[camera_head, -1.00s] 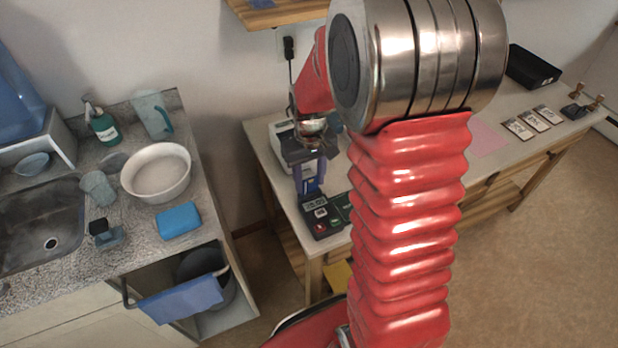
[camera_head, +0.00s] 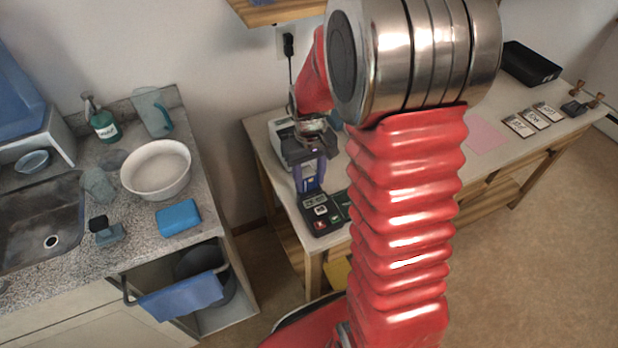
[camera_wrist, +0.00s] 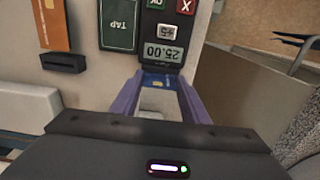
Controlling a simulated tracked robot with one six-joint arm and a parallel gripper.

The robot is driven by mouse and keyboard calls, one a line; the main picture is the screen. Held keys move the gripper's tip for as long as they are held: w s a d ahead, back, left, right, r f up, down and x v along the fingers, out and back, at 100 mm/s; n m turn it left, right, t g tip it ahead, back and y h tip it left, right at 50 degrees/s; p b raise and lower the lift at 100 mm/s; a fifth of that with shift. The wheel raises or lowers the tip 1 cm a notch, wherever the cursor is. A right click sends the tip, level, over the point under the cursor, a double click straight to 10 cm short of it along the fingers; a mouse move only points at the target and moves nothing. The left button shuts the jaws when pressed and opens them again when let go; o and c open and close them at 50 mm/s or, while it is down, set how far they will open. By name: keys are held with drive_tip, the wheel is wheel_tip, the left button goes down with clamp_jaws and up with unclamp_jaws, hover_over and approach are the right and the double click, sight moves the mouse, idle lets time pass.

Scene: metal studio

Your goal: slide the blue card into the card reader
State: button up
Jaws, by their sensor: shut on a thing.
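The card reader (camera_head: 321,212) is a dark terminal with a display, lying on the bench left of my arm. In the wrist view the card reader (camera_wrist: 164,42) shows "25.00" and coloured keys, upside down. My gripper (camera_head: 311,188) has purple fingers and is at the reader's back end. In the wrist view my gripper (camera_wrist: 162,82) is shut on the blue card (camera_wrist: 159,79), seen as a narrow blue strip between the fingertips. The card's far edge meets the reader's near edge; I cannot tell whether it is in the slot.
A green TAP pad (camera_wrist: 119,24) lies beside the reader, with an orange item (camera_wrist: 51,22) and a black slotted block (camera_wrist: 63,62) beyond. Labelled cards (camera_head: 535,119) and a black tray (camera_head: 531,64) sit at the bench's right. The sink counter (camera_head: 140,217) stands left, across a gap.

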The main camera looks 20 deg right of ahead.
drive_tip(key=o, duration=1.1)
wheel_tip(320, 180, up, 14)
drive_tip(key=shift+f, duration=0.15)
drive_tip(key=shift+s, duration=0.15)
idle(0.8)
